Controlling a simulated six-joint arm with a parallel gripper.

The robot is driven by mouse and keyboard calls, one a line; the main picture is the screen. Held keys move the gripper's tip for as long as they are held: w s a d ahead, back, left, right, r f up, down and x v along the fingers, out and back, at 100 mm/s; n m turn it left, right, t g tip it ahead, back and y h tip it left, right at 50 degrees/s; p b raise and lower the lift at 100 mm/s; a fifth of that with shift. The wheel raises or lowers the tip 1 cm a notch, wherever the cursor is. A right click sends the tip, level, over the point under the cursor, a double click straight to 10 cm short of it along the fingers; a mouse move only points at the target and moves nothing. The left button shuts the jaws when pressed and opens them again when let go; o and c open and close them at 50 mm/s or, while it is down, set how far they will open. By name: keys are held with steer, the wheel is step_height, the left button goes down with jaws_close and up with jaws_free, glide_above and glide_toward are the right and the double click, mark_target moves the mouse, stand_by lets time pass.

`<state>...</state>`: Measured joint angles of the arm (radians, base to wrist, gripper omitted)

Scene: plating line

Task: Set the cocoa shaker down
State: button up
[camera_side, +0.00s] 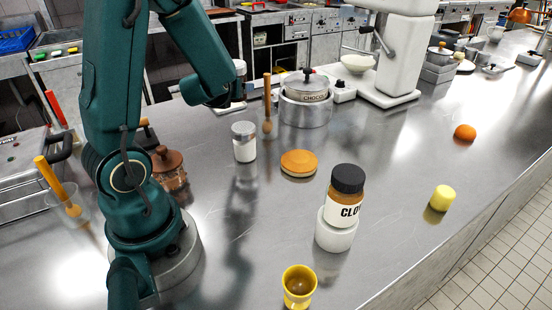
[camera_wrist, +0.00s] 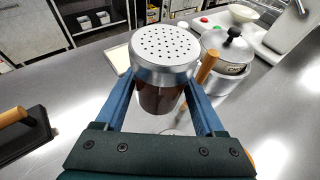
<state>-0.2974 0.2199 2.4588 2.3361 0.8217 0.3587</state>
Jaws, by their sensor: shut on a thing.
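The cocoa shaker (camera_wrist: 160,98) has a silver lid with many small holes and a dark brown body. In the wrist view my gripper (camera_wrist: 163,86) is shut on it, with one blue finger on each side of the body. The shaker looks upright, lid up. Its base is hidden, so I cannot tell whether it touches the steel counter (camera_wrist: 265,125). In the side view my wrist hides the gripper, and a greyish form just right of the wrist may be the shaker.
A CHOCO pot (camera_side: 305,98) and a wooden-handled tool (camera_side: 267,104) stand near the shaker. A shaker with white contents (camera_side: 244,142), an orange disc (camera_side: 298,163) and a CLO-labelled jar (camera_side: 345,197) stand nearer the side camera. Bare counter lies between several items.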

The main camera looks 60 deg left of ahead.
mark_target(221, 140)
steer(key=shift+n+g+y, duration=0.4)
steer(key=shift+n+g, duration=0.2)
steer(key=shift+s+a+f, duration=0.6)
steer(key=shift+a+f, duration=0.15)
steer(key=shift+f, duration=1.2)
steer(key=shift+s+a+f, duration=0.65)
steer(key=shift+a+f, duration=0.15)
steer(key=shift+f, duration=1.15)
steer(key=shift+s+a+f, duration=0.6)
steer(key=shift+a+f, duration=0.15)
steer(key=shift+f, duration=1.2)
steer(key=shift+f, duration=0.65)
steer(key=o, duration=1.5)
steer(key=shift+r, duration=0.15)
